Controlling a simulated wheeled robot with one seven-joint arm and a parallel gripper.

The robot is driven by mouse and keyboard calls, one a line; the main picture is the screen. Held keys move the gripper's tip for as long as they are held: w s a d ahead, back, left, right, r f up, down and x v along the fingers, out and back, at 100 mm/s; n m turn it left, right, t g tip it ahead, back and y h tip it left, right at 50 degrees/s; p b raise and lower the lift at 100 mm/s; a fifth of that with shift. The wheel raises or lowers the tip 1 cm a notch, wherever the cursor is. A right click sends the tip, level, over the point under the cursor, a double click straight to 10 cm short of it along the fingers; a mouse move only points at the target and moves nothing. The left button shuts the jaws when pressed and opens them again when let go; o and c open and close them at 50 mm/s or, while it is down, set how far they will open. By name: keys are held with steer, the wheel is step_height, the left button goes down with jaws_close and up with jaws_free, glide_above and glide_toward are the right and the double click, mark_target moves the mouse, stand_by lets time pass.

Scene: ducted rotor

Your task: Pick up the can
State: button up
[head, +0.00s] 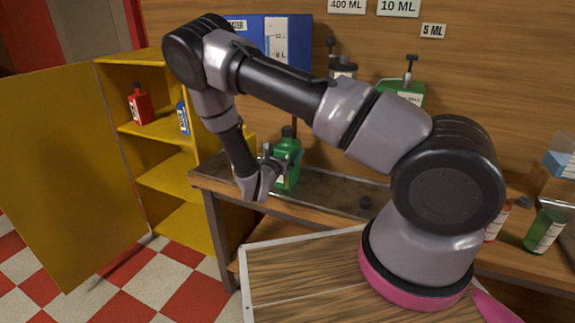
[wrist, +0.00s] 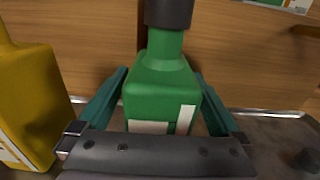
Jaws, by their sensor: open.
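A green can (head: 289,173) with a dark cap and a pale label stands upright on the metal tray of the workbench in the head view. In the wrist view the green can (wrist: 163,90) is straight ahead, with its dark cap cut off by the top edge. My gripper (head: 272,165) is at the can in the head view. In the wrist view the fingers of my gripper (wrist: 163,105) are open, one on each side of the can. I cannot tell whether they touch it. The can's lower part is hidden behind the gripper body.
A yellow can (wrist: 25,105) stands close on the left in the wrist view. The metal tray (head: 325,190) is mostly clear to the right, with a small dark knob (head: 366,202). An open yellow cabinet (head: 165,160) holds a red bottle (head: 140,105). A blue container (head: 262,45) stands behind.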

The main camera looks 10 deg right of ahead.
jaws_close()
steer(key=shift+r, duration=0.1)
